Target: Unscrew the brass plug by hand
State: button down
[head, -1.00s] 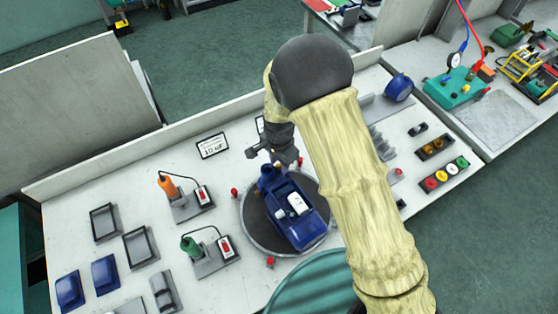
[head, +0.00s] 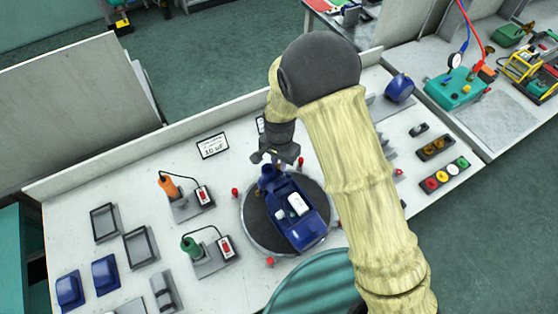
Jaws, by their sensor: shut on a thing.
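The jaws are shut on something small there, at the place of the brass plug. The plug itself cannot be made out, since the gripper and wrist cover it.
Red knobs (head: 270,261) stand around the turntable. Empty trays (head: 140,247) lie further left. Coloured caps (head: 446,173) sit in a rack to the right.

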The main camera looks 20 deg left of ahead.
jog(key=shift+s+d, duration=0.1)
jog(key=shift+d, duration=0.05)
jog(key=shift+f+n, duration=0.1)
jog(key=shift+n, duration=1.3)
jog(key=shift+n, duration=1.5)
